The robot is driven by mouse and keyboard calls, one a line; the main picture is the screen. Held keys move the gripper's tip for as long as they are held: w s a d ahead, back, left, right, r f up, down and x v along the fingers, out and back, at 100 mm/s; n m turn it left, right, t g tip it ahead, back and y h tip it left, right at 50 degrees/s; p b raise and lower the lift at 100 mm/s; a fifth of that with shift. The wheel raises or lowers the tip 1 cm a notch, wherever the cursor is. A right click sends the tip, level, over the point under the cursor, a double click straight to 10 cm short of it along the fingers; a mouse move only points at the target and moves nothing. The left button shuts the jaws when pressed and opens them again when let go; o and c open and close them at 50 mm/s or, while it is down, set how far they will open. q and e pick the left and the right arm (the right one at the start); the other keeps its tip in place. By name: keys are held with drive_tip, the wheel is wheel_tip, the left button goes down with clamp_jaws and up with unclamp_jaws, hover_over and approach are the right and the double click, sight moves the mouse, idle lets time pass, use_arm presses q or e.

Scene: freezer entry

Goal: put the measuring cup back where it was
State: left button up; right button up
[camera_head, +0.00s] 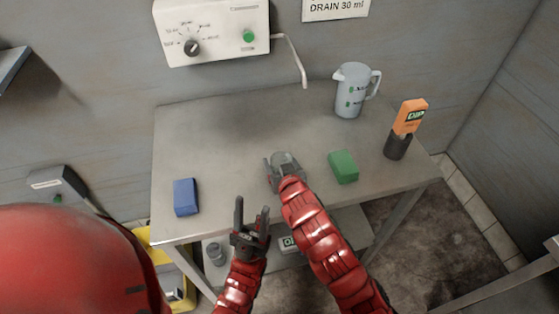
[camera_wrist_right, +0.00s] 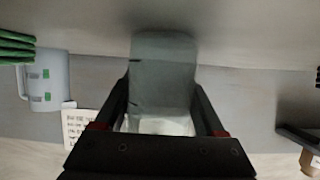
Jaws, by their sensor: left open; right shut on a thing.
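The measuring cup, a small greyish clear cup (camera_head: 284,159), is between the fingers of my right gripper (camera_head: 286,169) over the front middle of the steel table (camera_head: 225,130). In the right wrist view the cup (camera_wrist_right: 163,75) fills the space between the two dark fingers, which are shut on it. I cannot tell whether its base touches the tabletop. My left gripper (camera_head: 251,214) is open and empty, in front of the table's front edge, lower left of the right gripper.
A blue block (camera_head: 185,197) lies left on the table and a green block (camera_head: 343,167) right. A jug (camera_head: 352,92) and an orange-topped tester in a dark holder (camera_head: 397,146) stand at the right. A dispenser (camera_head: 213,30) with a bent spout (camera_head: 297,62) hangs behind. The table's left middle is clear.

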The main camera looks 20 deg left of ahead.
drive_tip(key=shift+f, duration=0.15)
drive_tip(key=o, duration=1.3)
drive_tip(key=shift+s, duration=0.1)
drive_tip(key=shift+c, duration=0.2)
drive_tip(key=shift+o, duration=1.1)
drive_tip(key=shift+r, duration=0.2)
